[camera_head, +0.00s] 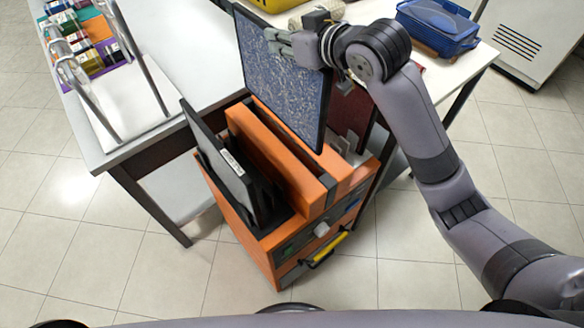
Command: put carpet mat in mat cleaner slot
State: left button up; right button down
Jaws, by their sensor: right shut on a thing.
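My right gripper (287,41) is shut on the top edge of a carpet mat (283,83), a blue-grey speckled sheet with a black border. The mat hangs upright and slightly tilted above the back part of the orange mat cleaner (262,238). Its lower corner is close to the top of the machine; I cannot tell whether it touches or is inside a slot. Another dark mat (222,160) stands in the front slot of the cleaner. My left gripper is not in view.
A grey table (165,50) with a metal rack (100,60) and colored items stands at the left. A second table at the right holds a blue container (438,25). A white cabinet (528,35) is at the upper right. The tiled floor in front is clear.

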aim_at(325, 130)
jog(key=shift+w+d+f, duration=0.1)
jog(key=shift+w+d, duration=0.05)
jog(key=shift+d, duration=0.05)
notch_tip(325, 130, down, 14)
jog(key=shift+f, duration=0.25)
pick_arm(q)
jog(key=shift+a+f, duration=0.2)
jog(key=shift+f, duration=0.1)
pick_arm(e)
jog(key=shift+a+f, duration=0.1)
jog(key=shift+f, duration=2.55)
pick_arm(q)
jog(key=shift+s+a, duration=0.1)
pick_arm(e)
jog(key=c, duration=1.6)
grip_release()
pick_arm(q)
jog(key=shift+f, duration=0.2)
pick_arm(e)
jog(key=v, duration=1.2)
